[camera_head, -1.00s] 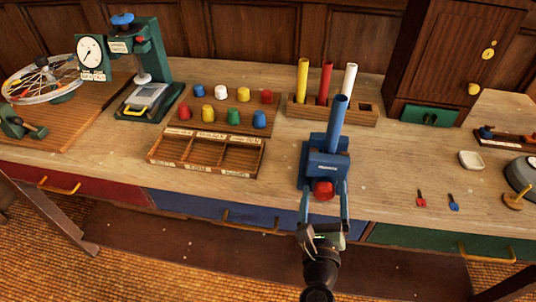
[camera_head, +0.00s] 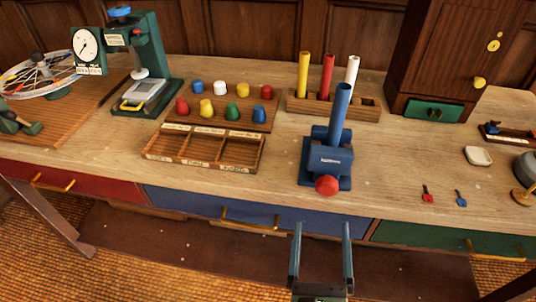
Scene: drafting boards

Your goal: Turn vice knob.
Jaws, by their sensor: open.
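The blue vice (camera_head: 327,160) stands near the front edge of the workbench, right of centre. Its round red knob (camera_head: 327,186) faces the front. A blue tube (camera_head: 340,115) stands upright in the vice, leaning slightly right. My gripper (camera_head: 321,232) is at the bottom of the view, in front of the bench and below the knob. Its two fingers are spread apart and empty, and they are clear of the knob. The whole knob face is in plain sight.
A wooden sorting tray (camera_head: 203,148) and several coloured pegs are left of the vice. A wooden rack (camera_head: 334,107) with yellow, red and white tubes stands behind it. A red key (camera_head: 427,195) and a blue key (camera_head: 460,199) lie to the right. Drawers with handles run below.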

